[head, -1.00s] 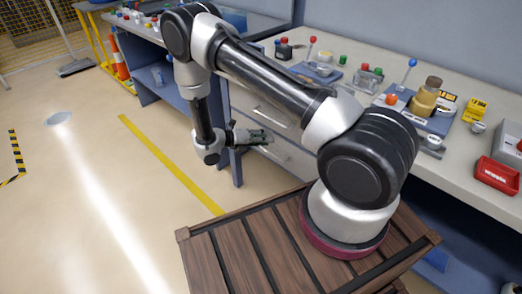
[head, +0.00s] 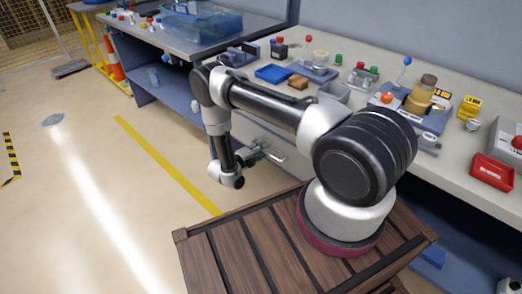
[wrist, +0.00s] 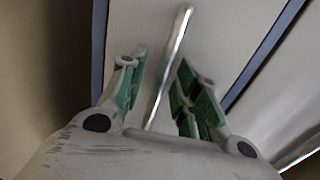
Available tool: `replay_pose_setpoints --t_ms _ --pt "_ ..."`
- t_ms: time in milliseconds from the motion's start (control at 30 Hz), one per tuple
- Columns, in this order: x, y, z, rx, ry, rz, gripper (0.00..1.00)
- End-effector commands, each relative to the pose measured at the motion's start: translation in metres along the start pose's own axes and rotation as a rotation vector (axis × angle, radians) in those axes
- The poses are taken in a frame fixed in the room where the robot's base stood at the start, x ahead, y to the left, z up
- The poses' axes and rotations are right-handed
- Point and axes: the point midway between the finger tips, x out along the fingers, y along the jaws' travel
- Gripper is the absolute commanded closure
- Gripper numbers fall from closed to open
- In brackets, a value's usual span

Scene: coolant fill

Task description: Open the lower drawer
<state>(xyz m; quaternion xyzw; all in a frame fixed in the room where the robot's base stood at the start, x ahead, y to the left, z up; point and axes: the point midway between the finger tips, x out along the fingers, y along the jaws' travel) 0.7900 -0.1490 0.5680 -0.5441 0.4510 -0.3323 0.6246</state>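The lower drawer (head: 287,166) is a light grey front under the bench, partly hidden behind my arm. It looks shut in the head view, though little of it shows. Its metal bar handle (wrist: 172,65) runs lengthwise between my fingers in the wrist view. My gripper (head: 256,154) is at the drawer front, and it also shows in the wrist view (wrist: 163,75). Its green-padded fingers are open on either side of the handle, with gaps visible. I cannot tell whether either finger touches the bar.
The bench top (head: 330,52) above holds a blue tray (head: 273,73), a red bin (head: 492,171) and several small fittings. A second bright bar (wrist: 300,158) shows at the wrist view's lower right. The floor left of my arm is clear around the yellow line (head: 165,163).

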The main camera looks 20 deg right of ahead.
Motion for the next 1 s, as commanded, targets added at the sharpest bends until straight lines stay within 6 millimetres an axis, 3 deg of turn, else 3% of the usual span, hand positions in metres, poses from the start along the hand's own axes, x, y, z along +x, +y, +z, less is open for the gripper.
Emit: replay_pose_setpoints --t_ms 233,433,767,1000 --pt "0.001 0.0 0.0 0.0 0.0 0.0 0.68" --pt "0.001 0.0 0.0 0.0 0.0 0.0 1.0" --pt "-0.002 0.001 0.0 0.0 0.0 0.001 1.0" --pt "-0.036 0.008 0.001 -0.001 -0.004 0.001 1.0"
